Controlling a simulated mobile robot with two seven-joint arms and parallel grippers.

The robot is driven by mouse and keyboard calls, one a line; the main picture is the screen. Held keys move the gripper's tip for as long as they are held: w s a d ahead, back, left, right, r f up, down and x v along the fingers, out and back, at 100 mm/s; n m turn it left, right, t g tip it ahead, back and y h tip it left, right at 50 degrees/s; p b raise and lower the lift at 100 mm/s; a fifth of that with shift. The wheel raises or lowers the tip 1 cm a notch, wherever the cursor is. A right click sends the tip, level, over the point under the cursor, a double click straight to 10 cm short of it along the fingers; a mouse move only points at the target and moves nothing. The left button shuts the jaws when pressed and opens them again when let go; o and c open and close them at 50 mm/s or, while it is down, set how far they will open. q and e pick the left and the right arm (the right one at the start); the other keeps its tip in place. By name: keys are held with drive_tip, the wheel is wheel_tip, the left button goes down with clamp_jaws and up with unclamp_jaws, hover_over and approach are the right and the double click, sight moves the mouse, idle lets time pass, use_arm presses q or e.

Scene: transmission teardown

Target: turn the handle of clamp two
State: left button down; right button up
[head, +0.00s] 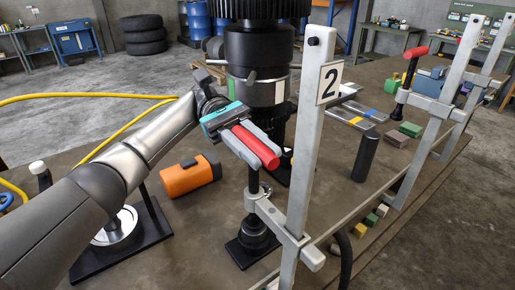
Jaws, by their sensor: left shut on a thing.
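Clamp two (303,150) stands upright at the table's right edge, with a plate marked "2" (328,83) on its bar. Its red handle (258,149) sits on top of the spindle, left of the bar. My left gripper (250,146) comes in from the left and is shut on the red handle, with a finger along each side. The fingers hide part of the handle. The spindle runs down from the handle through the clamp arm to a black foot (254,235) on the table. My right gripper is not in view.
A large black transmission (257,55) stands right behind my left gripper. An orange tool (190,176) lies on the table to the left. A black cylinder (365,157) stands to the right. Another clamp with a red handle (415,52) is farther right. Small blocks (371,219) lie near the edge.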

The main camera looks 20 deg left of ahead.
use_arm(q)
drive_tip(key=c, duration=0.7)
unclamp_jaws()
drive_tip(key=shift+r, duration=0.15)
wheel_tip(320, 180, up, 20)
drive_tip(key=p, duration=0.3)
